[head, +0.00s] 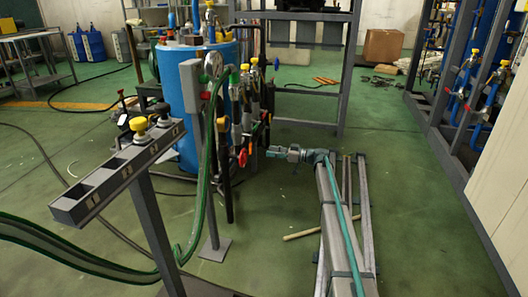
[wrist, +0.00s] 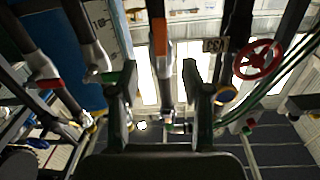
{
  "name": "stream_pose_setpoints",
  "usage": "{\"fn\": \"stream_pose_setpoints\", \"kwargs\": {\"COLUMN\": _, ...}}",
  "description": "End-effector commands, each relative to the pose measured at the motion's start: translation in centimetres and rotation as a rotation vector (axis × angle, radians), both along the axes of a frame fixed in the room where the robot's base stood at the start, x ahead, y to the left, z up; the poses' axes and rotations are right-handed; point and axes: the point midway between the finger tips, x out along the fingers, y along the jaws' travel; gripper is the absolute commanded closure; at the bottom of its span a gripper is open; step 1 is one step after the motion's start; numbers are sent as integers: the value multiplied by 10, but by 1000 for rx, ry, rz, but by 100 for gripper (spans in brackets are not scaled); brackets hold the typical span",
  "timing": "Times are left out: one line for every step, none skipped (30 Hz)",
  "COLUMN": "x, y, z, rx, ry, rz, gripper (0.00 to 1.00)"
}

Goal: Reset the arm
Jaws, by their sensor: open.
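My gripper (wrist: 150,72) shows in the wrist view, with its two dark fingers apart and nothing held between them. A vertical pipe with an orange section (wrist: 160,36) is seen through the gap between the fingers; its distance from them is not clear.
In the wrist view, pipes crowd the left and a red handwheel (wrist: 257,60) is at the right. In the head view, a blue tank (head: 172,82) stands behind valves and a grey valve rack (head: 92,190). A cardboard box (head: 383,46) is at the back. Green floor is open at the right.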

Motion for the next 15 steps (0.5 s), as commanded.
{"fn": "stream_pose_setpoints", "kwargs": {"x": -2, "y": -5, "z": 0, "rx": 0, "ry": 0, "rz": -1, "gripper": 52}}
{"fn": "stream_pose_setpoints", "kwargs": {"x": -2, "y": -7, "z": 0, "rx": 0, "ry": 0, "rz": -1, "gripper": 52}}
{"fn": "stream_pose_setpoints", "kwargs": {"x": -3, "y": -9, "z": 0, "rx": 0, "ry": 0, "rz": 0, "gripper": 52}}
{"fn": "stream_pose_setpoints", "kwargs": {"x": -3, "y": -9, "z": 0, "rx": 0, "ry": 0, "rz": 0, "gripper": 52}}
{"fn": "stream_pose_setpoints", "kwargs": {"x": -3, "y": -10, "z": 0, "rx": 0, "ry": 0, "rz": 0, "gripper": 52}}
{"fn": "stream_pose_setpoints", "kwargs": {"x": -4, "y": -10, "z": 0, "rx": 0, "ry": 0, "rz": 1, "gripper": 52}}
{"fn": "stream_pose_setpoints", "kwargs": {"x": -4, "y": -11, "z": 0, "rx": 0, "ry": 0, "rz": 1, "gripper": 52}}
{"fn": "stream_pose_setpoints", "kwargs": {"x": -4, "y": -11, "z": 0, "rx": 0, "ry": 0, "rz": 1, "gripper": 52}}
{"fn": "stream_pose_setpoints", "kwargs": {"x": -4, "y": -11, "z": 0, "rx": 0, "ry": 0, "rz": 1, "gripper": 52}}
{"fn": "stream_pose_setpoints", "kwargs": {"x": -4, "y": -11, "z": 0, "rx": 0, "ry": 0, "rz": 1, "gripper": 52}}
{"fn": "stream_pose_setpoints", "kwargs": {"x": -4, "y": -10, "z": 0, "rx": 0, "ry": 0, "rz": 1, "gripper": 52}}
{"fn": "stream_pose_setpoints", "kwargs": {"x": -4, "y": -10, "z": 0, "rx": 0, "ry": 0, "rz": 1, "gripper": 52}}
{"fn": "stream_pose_setpoints", "kwargs": {"x": -4, "y": -10, "z": 0, "rx": 0, "ry": 0, "rz": 1, "gripper": 52}}
{"fn": "stream_pose_setpoints", "kwargs": {"x": -4, "y": -10, "z": 0, "rx": 0, "ry": 1, "rz": 1, "gripper": 52}}
{"fn": "stream_pose_setpoints", "kwargs": {"x": -4, "y": -10, "z": 0, "rx": 2, "ry": 5, "rz": 0, "gripper": 52}}
